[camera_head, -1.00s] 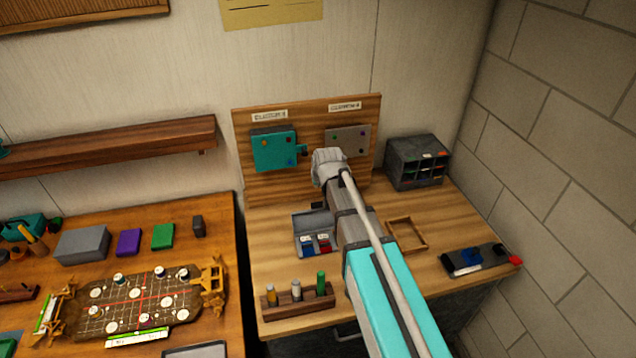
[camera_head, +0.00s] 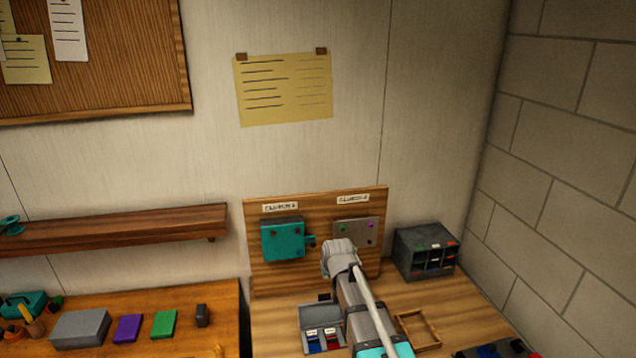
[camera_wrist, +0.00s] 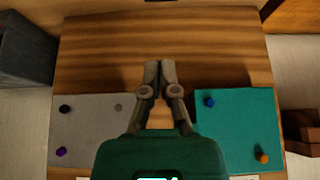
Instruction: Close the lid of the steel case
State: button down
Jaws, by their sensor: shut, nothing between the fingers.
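The steel case (camera_head: 312,313) is a small grey box on the right bench, low in the head view. Its lid appears raised at the back, and blue and red items show inside. My arm passes just right of it and hides part of its right side. My gripper (camera_wrist: 159,70) is shut and empty in the wrist view, in front of the wooden board (camera_wrist: 165,40). The fingertips lie between a grey panel (camera_wrist: 90,130) and a teal panel (camera_wrist: 238,130). The case is not visible in the wrist view.
The upright board (camera_head: 262,200) stands behind the case with the teal panel (camera_head: 282,240) and grey panel (camera_head: 355,231). A dark cubby organizer (camera_head: 425,252) stands to its right, beside the block wall. An empty wooden tray (camera_head: 418,330) lies right of my arm.

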jog(key=s+d+f+m+g+b, duration=0.1)
jog(key=s+d+f+g+b, duration=0.2)
jog(key=s+d, duration=0.3)
jog(key=s+d+f+m+g+h+b, duration=0.1)
jog(key=s+d+f+g+b, duration=0.2)
jog(key=s, duration=1.3)
jog(key=d+f, duration=0.3)
jog(key=d, duration=0.1)
jog(key=shift+s, duration=0.25)
